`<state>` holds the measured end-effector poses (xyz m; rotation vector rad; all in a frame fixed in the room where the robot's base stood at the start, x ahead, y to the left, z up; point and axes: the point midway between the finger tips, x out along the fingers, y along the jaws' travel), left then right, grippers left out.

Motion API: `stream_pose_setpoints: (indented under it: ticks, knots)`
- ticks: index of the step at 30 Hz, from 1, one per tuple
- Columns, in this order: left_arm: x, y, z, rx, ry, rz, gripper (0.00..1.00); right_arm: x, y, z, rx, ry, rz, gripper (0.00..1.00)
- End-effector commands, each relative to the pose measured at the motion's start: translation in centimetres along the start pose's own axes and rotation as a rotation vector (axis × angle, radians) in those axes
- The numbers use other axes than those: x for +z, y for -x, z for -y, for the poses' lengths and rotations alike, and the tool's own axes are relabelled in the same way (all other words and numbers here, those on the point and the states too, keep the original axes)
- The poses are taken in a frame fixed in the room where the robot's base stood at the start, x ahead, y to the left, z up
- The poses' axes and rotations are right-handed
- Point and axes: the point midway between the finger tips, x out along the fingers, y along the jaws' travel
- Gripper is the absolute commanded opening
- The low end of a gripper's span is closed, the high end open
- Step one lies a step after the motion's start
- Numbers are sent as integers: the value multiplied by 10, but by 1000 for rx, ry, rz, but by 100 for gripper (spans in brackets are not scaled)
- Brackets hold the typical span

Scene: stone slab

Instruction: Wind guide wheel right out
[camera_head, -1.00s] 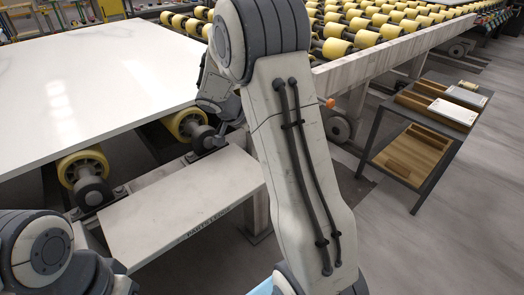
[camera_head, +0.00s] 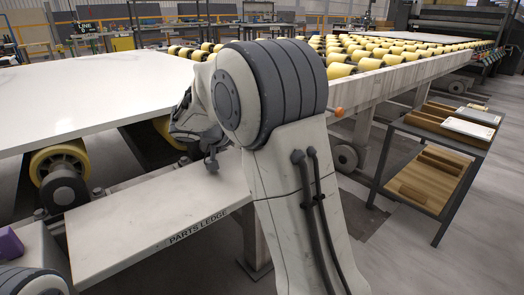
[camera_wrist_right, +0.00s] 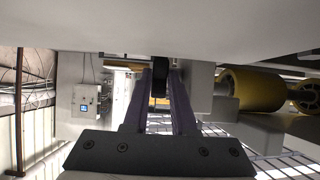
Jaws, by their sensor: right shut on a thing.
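The white stone slab (camera_head: 90,92) lies at the left in the head view. Under its edge are a left yellow guide wheel (camera_head: 58,160) with a dark hub and a right one (camera_head: 168,132), partly hidden by my right arm. In the right wrist view a yellow wheel (camera_wrist_right: 256,90) on a grey shaft stands right of the fingers. My right gripper (camera_wrist_right: 160,76) has its two purplish fingers shut on a dark handle (camera_wrist_right: 160,68), under a pale surface. In the head view this gripper is hard to make out behind its wrist.
The pale parts ledge (camera_head: 150,222) runs below the slab edge and looks bare. A roller conveyor (camera_head: 375,62) stands behind. A dark shelf cart (camera_head: 435,160) with trays is at right.

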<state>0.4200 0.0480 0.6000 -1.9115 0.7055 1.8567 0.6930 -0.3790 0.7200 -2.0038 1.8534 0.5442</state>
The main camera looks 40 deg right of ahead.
Motion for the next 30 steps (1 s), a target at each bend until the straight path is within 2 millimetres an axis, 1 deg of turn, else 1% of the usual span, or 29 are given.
stream_pose_setpoints:
  ticks: [2, 14, 15, 25, 28, 30]
  knots:
    - [0, -3, 0, 0, 0, 0, 50, 1, 1, 0, -2, -1, -5, 0]
    - [0, -2, 0, 0, 0, 0, 50, 0, 1, 0, -2, 1, -8, 0]
    - [0, -2, 0, 0, 0, 0, 50, 0, 1, 0, -2, 1, -8, 38]
    - [0, -2, 0, 0, 0, 0, 50, 0, 2, 0, -2, 1, -7, 38]
    - [0, 2, 0, 0, 0, 0, 50, -1, 11, 1, -4, 1, -8, 38]
    - [0, 6, 0, 0, 0, 0, 50, -2, 22, 1, -5, 1, -8, 38]
